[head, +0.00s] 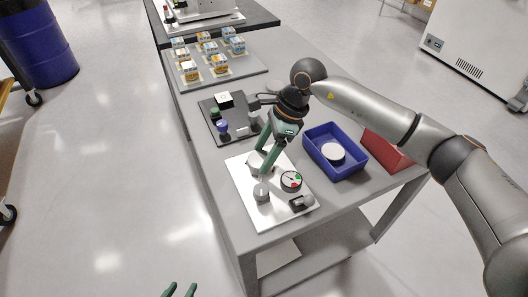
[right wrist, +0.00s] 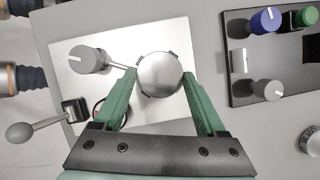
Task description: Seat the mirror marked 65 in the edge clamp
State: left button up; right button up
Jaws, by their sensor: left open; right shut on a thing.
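A round silver disc (right wrist: 160,74), apparently the mirror, lies between the green fingers of my right gripper (right wrist: 160,80), which is shut on its edge. No number is readable on it. Small dark tabs show around its rim, apparently part of the edge clamp, mostly hidden under the disc. I cannot tell whether it is seated. In the head view my right gripper (head: 265,164) points down at the far part of the white plate (head: 243,184). A grey knob (right wrist: 88,60) with a thin rod stands beside the disc. My left gripper (head: 180,291) is open and empty at the bottom edge.
A dial (head: 291,181) and a ball-ended lever (head: 302,202) sit on the plate. A blue bin (head: 318,168) holding a pale disc (head: 333,152) and a red bin (head: 384,150) stand right. A dark panel with knobs (head: 222,128) and several small boxes (head: 208,48) lie behind.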

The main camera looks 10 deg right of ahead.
jog(key=shift+f+b, duration=0.5)
jog(key=shift+b, duration=0.2)
dwell(0.8)
dwell(0.3)
jog(key=o, duration=1.4)
jog(key=shift+r+p, duration=0.75)
jog(key=shift+r, duration=0.8)
jog(key=shift+r+p, duration=1.1)
jog(key=shift+r, duration=0.9)
jog(key=shift+f, duration=0.1)
